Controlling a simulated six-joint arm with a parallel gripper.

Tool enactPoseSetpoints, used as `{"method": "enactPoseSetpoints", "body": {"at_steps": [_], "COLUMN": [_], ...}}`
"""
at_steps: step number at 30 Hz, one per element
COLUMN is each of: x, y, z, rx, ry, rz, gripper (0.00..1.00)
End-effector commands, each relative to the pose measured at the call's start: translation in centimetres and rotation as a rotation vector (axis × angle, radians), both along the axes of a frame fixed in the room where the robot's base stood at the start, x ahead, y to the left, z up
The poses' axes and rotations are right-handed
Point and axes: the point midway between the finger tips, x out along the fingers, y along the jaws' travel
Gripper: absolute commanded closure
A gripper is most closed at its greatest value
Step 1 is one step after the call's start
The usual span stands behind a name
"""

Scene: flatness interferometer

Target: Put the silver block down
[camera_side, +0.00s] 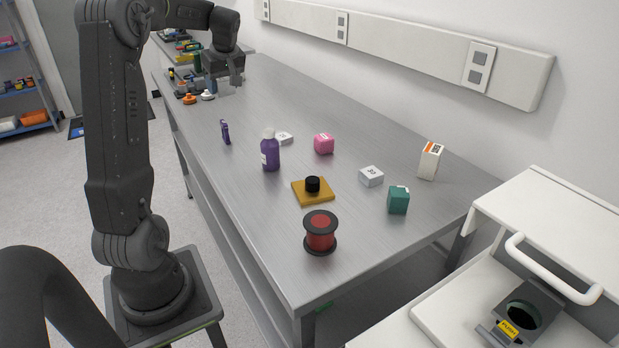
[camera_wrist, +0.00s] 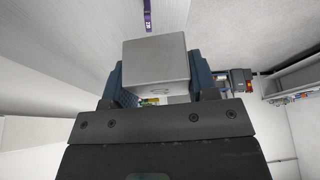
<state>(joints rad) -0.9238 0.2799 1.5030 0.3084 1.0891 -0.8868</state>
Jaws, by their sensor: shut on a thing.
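The silver block (camera_wrist: 157,62) is a plain grey cuboid that fills the middle of the wrist view. My gripper (camera_wrist: 158,82) is shut on it, with one dark blue-grey finger on each side. In the side view my gripper (camera_side: 232,75) is small, above the far end of the long steel bench (camera_side: 215,130). The block is hard to make out there, and I cannot tell its height over the bench.
Orange and white knobs (camera_side: 189,99) stand near my gripper. The bench middle has free room.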

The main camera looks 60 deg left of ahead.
Motion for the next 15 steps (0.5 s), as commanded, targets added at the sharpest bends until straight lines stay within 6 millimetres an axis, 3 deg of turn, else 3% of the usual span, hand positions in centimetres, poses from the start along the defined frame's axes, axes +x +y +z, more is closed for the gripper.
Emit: {"method": "enactPoseSetpoints", "body": {"at_steps": [8,15], "x": [2.2,3.3], "y": [-6.2,-13.0], "z": [0.0,0.0], "rx": [-0.003,-0.004], "ry": [0.0,0.001], "rz": [-0.051,-0.099], "gripper": [0.79,0.79]}}
